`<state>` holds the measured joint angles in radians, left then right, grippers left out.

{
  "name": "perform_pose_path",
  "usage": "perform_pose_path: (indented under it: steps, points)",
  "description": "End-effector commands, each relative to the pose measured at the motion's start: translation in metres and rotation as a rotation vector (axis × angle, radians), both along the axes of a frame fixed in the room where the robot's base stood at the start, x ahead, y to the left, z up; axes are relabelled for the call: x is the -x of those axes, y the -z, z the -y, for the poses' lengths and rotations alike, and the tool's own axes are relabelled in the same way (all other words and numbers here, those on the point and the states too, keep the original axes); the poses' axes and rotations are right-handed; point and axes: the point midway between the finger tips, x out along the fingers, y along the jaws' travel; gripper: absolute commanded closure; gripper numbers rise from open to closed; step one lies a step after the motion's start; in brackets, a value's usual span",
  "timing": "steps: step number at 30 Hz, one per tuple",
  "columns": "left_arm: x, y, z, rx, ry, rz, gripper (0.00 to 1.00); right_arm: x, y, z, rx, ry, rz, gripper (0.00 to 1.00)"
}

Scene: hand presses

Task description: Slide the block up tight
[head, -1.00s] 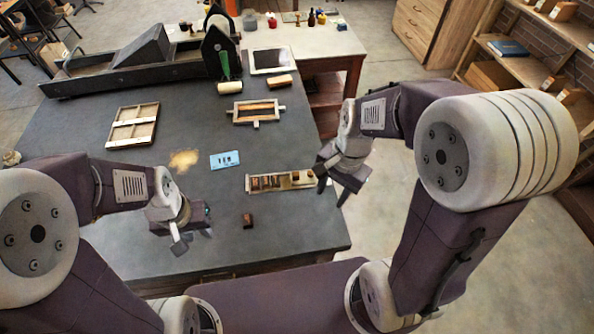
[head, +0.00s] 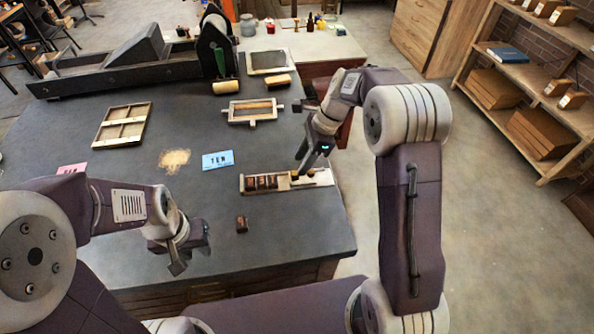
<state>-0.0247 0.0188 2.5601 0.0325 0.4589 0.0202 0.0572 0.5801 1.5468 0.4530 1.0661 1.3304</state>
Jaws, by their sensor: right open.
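A pale shallow tray (head: 322,179) lies on the dark table. Several small brown blocks (head: 262,182) stand in a row in its left part. Another small block (head: 309,172) shows towards the tray's right part, beside my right gripper's fingers. My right gripper (head: 304,166) is open, pointing down over the tray's right part; whether it touches a block I cannot tell. A loose dark brown block (head: 241,224) lies on the table in front of the tray. My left gripper (head: 191,259) is open and empty, left of the loose block.
A blue card (head: 217,160) reading "TEN" lies behind the tray's left end. A wooden frame (head: 122,125), a second frame (head: 252,111), a roller (head: 226,87) and a large dark press (head: 130,65) stand further back. The table is clear around the loose block.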

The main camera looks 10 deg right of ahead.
Motion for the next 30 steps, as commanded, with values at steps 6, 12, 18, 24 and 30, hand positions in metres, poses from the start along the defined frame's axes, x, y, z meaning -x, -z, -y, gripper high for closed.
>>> perform_pose_path:
  steps: [6, 12, 18, 24, 30]
  points:
    - [0.0, 0.003, 0.0, 0.0, 0.0, 0.0, 0.69, 0.0, 0.034, -0.014, 0.0, -0.002, -0.001, 0.58]
    - [0.0, 0.003, 0.0, 0.0, 0.0, 0.0, 0.69, -0.001, 0.04, -0.017, 0.0, -0.001, 0.002, 0.58]
    - [0.0, 0.003, 0.0, 0.0, 0.0, 0.0, 0.69, -0.001, 0.039, -0.016, 0.0, -0.001, 0.001, 0.75]
    - [0.0, 0.003, 0.0, 0.0, 0.0, 0.0, 0.69, -0.001, 0.039, -0.016, 0.001, -0.001, 0.003, 1.0]
    - [0.0, 0.003, 0.0, 0.0, 0.0, 0.0, 0.69, -0.001, 0.039, -0.016, 0.001, -0.001, 0.003, 1.0]
